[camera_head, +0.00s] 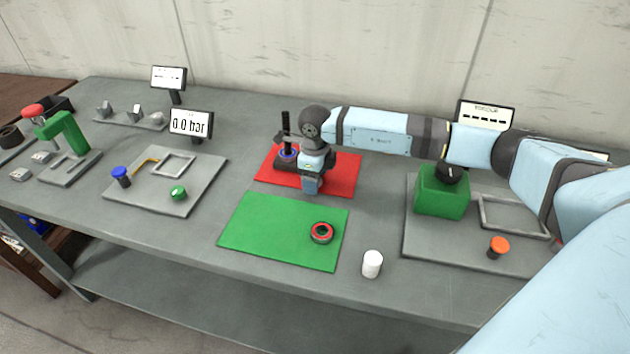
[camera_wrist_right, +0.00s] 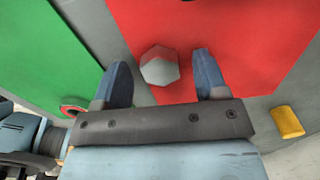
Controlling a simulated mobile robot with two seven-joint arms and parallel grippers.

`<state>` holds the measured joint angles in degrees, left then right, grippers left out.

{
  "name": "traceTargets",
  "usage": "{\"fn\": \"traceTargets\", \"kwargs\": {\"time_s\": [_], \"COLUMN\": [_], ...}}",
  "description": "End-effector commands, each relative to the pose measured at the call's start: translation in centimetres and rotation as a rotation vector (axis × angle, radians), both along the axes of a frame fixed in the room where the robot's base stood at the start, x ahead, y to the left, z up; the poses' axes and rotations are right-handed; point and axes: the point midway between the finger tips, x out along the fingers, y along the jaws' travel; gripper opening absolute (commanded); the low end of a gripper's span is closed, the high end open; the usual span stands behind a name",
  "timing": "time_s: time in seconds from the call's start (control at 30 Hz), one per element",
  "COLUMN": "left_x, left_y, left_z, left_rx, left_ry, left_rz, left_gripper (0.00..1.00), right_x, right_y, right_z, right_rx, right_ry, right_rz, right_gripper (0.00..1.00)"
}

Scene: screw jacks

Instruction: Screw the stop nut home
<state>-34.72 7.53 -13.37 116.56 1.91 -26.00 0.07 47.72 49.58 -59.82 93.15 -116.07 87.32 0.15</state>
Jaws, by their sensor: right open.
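A screw jack with a dark upright post (camera_head: 286,128) and a blue ring at its foot stands on the red mat (camera_head: 345,175). My right gripper (camera_head: 312,187) points down over that mat, to the right of the post. In the right wrist view its two blue fingers are apart, with a pale grey many-sided piece (camera_wrist_right: 160,66) between them in the picture. This piece could be the stop nut; I cannot tell whether the fingers touch it. My arm hides it in the head view. A red and dark ring (camera_head: 322,233) lies on the green mat (camera_head: 270,240).
A white cylinder (camera_head: 372,264) stands near the front edge. To the right is a grey plate with a green block (camera_head: 441,192) and an orange knob (camera_head: 498,247). A grey board (camera_head: 165,190) lies left. A yellow piece (camera_wrist_right: 287,122) shows beyond the red mat.

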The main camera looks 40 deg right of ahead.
Motion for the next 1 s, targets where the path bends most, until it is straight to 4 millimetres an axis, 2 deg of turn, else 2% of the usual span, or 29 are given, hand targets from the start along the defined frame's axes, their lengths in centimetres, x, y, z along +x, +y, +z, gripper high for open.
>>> {"fn": "traceTargets", "kwargs": {"time_s": [0.03,0.27,0.67,0.87,1.0], "left_x": [0.0,0.0,0.0,0.0,0.0], "left_y": [0.0,-0.2,-0.4,-0.3,-0.1], "left_z": [0.0,0.0,0.1,0.0,-0.1], "left_rx": [-0.002,-0.007,-0.011,-0.009,-0.004], "left_ry": [0.000,0.001,0.001,0.002,0.001], "left_rz": [0.001,0.005,0.008,0.006,0.002], "left_gripper": [0.64,0.64,0.64,0.64,0.64], "right_x": [0.0,0.0,0.1,0.1,0.1], "right_y": [0.0,0.0,0.0,-0.1,0.0], "right_z": [0.0,0.0,0.5,2.9,6.0], "right_rx": [0.000,0.000,0.000,-0.001,-0.001], "right_ry": [0.000,0.000,-0.001,-0.004,-0.006], "right_rz": [0.000,0.000,0.000,0.001,0.001], "right_gripper": [0.67,0.14,0.13,0.13,0.13]}}
